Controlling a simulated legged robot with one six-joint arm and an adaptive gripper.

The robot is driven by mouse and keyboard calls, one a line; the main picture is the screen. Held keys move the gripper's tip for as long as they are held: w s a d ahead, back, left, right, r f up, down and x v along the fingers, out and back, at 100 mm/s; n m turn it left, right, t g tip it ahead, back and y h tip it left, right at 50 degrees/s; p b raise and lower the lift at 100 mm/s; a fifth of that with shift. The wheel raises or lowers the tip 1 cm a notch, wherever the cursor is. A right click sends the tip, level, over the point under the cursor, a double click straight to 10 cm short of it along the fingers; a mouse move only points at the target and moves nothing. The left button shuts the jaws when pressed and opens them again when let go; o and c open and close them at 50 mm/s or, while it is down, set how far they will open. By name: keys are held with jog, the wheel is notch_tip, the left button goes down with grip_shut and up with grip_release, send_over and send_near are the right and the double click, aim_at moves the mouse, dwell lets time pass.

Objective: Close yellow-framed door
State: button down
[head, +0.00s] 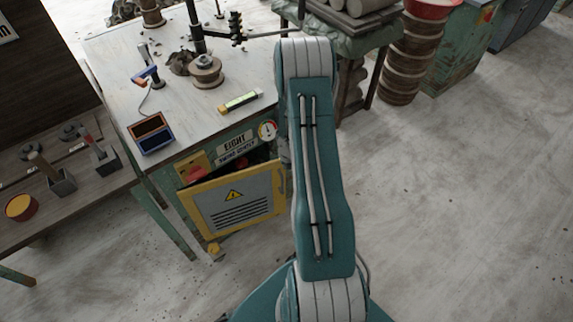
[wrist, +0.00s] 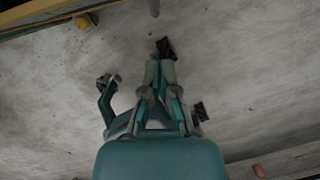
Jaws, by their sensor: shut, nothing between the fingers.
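The yellow-framed door (head: 238,200) is on the front of the green cabinet under the worktable in the head view. It has a grey panel with a warning triangle and dark slots. It stands ajar, with a dark gap and something red showing above its top edge. In the wrist view, a yellow edge (wrist: 50,15), likely the door's frame, crosses the top left corner, with a yellow knob (wrist: 82,22) below it. My gripper (wrist: 164,52) is shut and empty over the bare floor, apart from that edge. In the head view my arm hides my gripper.
The worktable (head: 125,65) above the door holds a blue-framed panel (head: 151,133), a yellow tool (head: 240,102) and a spool (head: 206,72). A lower bench (head: 95,190) stands at the left. Stacked round pots (head: 408,60) stand at the upper right. The floor (head: 460,200) at right is clear.

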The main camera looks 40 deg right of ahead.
jog(key=s+a+f+m+t+y, duration=0.3)
jog(key=a+f+m+t+y, duration=0.45)
jog(key=a+m, duration=0.8)
jog(key=s+d+f+m+t+h, duration=0.15)
jog(key=d+m+t+h, duration=0.25)
jog(key=d+m+h, duration=0.4)
jog(key=s+d+f+m+t+h, duration=0.1)
jog(key=s+d+m+t+h, duration=0.35)
jog(key=m, duration=0.65)
jog(key=w+d, duration=0.3)
jog(key=w, duration=0.4)
jog(key=w+d+g, duration=0.1)
jog(key=w+d, duration=0.1)
jog(key=w, duration=0.5)
jog(key=shift+d, duration=0.4)
jog(key=shift+w+r, duration=0.1)
jog(key=shift+w, duration=0.1)
